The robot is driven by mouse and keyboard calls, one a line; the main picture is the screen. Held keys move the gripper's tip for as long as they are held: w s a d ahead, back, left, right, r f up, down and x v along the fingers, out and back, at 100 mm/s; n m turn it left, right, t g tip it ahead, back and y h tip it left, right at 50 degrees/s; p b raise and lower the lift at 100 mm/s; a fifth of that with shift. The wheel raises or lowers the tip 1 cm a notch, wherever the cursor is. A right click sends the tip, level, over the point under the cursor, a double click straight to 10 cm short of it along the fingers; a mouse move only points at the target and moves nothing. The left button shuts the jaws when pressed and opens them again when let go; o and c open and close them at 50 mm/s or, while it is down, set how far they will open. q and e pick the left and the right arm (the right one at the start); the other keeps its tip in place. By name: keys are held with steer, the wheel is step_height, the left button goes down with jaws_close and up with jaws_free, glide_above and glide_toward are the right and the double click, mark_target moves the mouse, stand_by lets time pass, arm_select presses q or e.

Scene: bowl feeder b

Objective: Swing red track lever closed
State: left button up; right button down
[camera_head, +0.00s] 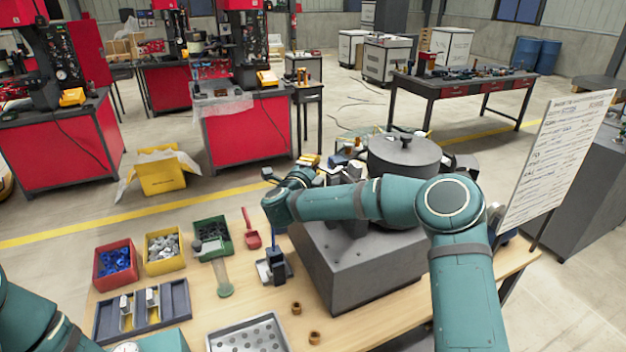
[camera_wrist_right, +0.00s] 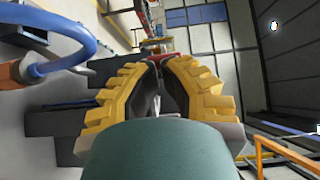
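The bowl feeder, with its round grey lidded bowl (camera_head: 405,155), stands on a grey box base (camera_head: 365,262) at the right of the wooden table. I cannot make out the red track lever; my right arm hides part of the feeder. My right gripper (camera_wrist_right: 160,62) has thick yellow ribbed fingers, which curve in and look closed at the tips in the wrist view. I see nothing clearly held. In the head view, my right wrist is left of the bowl, at the feeder's near side. Part of my left arm shows at the lower left, but its gripper does not.
A blue hose (camera_wrist_right: 62,62) crosses close on the wrist view's left. Red (camera_head: 115,262), yellow (camera_head: 164,252) and green (camera_head: 212,236) bins, a red scoop (camera_head: 250,232) and a perforated tray (camera_head: 248,335) occupy the table. A white board (camera_head: 556,150) stands at the right.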

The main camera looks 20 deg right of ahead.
steer(key=w+d+m+g+h+b, duration=0.1)
steer(key=b, duration=0.2)
steer(key=shift+w+d+m+g+h, duration=0.25)
steer(key=shift+d+m+g+h, duration=0.05)
steer(key=shift+d+g+h, duration=0.1)
steer(key=shift+w, duration=0.15)
steer(key=shift+d, duration=0.15)
stand_by(0.4)
